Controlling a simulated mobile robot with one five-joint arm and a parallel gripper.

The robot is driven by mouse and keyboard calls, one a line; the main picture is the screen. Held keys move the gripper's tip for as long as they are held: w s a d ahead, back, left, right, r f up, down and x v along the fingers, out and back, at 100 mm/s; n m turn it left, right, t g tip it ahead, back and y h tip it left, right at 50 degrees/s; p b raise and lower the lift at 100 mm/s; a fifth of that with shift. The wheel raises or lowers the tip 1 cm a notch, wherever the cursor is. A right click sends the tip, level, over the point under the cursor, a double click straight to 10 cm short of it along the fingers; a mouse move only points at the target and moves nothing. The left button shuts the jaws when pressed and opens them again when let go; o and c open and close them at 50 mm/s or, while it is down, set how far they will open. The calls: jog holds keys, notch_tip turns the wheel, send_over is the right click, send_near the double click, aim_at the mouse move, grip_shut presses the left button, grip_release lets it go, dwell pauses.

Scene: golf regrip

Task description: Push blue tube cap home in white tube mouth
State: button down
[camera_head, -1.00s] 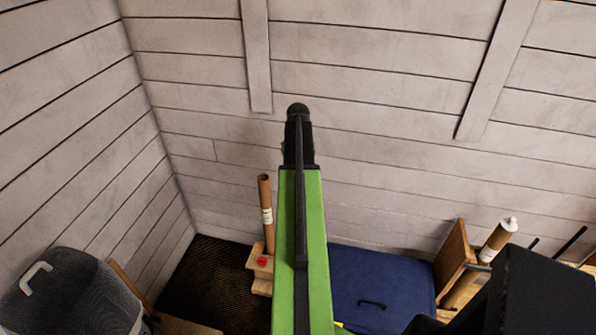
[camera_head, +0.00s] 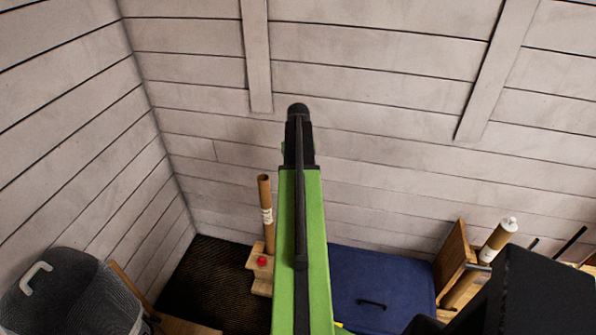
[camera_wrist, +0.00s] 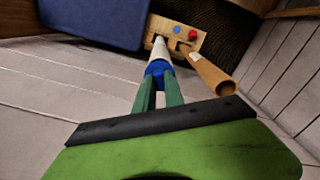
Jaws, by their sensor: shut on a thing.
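In the wrist view the green fingers of my gripper (camera_wrist: 158,84) are shut on the blue cap (camera_wrist: 157,69). The cap is at the near end of the white tube (camera_wrist: 160,49), in line with it and seemingly touching its mouth. I cannot tell how deep the cap sits. The white tube stands at a wooden stand (camera_wrist: 188,46), which also shows in the head view (camera_head: 259,284). In the head view my arm hides the white tube, the blue cap and my gripper.
A brown tube (camera_wrist: 212,75) with an open mouth stands on the same stand, also in the head view (camera_head: 265,215). A red cap-like piece (camera_wrist: 193,34) and a small blue dot (camera_wrist: 176,29) are on the stand. A blue chest (camera_head: 385,285) is to the right.

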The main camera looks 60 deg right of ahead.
jog(key=shift+f+b, duration=1.6)
jog(key=shift+f, duration=0.05)
jog(key=c, duration=1.3)
grip_release()
jog(key=shift+r, duration=0.1)
jog(key=shift+c, duration=0.2)
notch_tip(320, 180, up, 18)
jog(key=p, duration=1.7)
jog(key=shift+f+p, duration=0.25)
jog(key=shift+p, duration=0.05)
